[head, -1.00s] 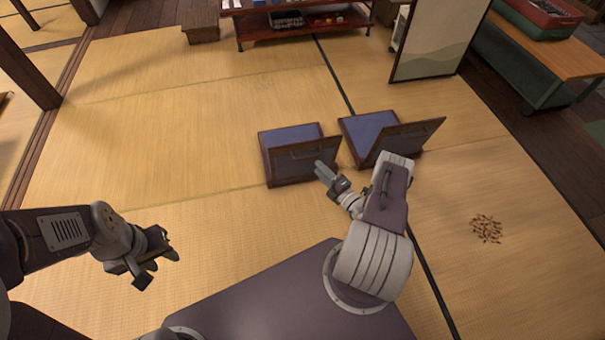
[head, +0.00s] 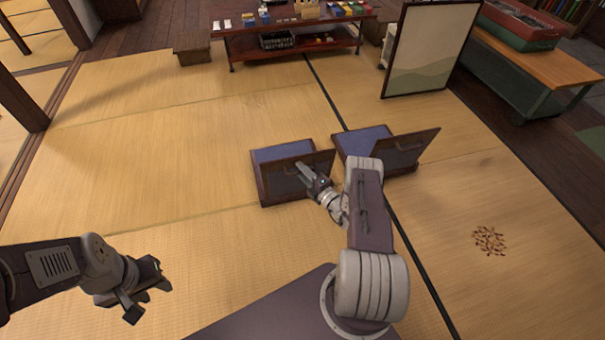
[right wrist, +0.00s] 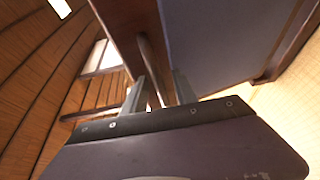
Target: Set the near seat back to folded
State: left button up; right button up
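Two low floor seats with blue cushions stand side by side on the tatami, each with a raised, tilted dark back. The left seat (head: 284,152) sits slightly nearer; its back (head: 283,182) has a bar handle, partly hidden by my right gripper (head: 304,172). The right seat (head: 364,140) has its back (head: 408,152) raised too. In the right wrist view, the handle bar (right wrist: 151,65) runs between the fingers of my right gripper (right wrist: 160,88), which stand apart with gaps beside the bar. My left gripper (head: 148,286) hangs empty over the mat at left; its finger gap is unclear.
A low shelf table (head: 290,30) with small items stands at the back. A standing screen (head: 430,50) and a bench with crates (head: 540,62) are at the back right. Brown bits (head: 489,240) lie on the mat at right. The left tatami is clear.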

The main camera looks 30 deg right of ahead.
jog(key=shift+c, duration=0.3)
grip_shut()
dwell(1.1)
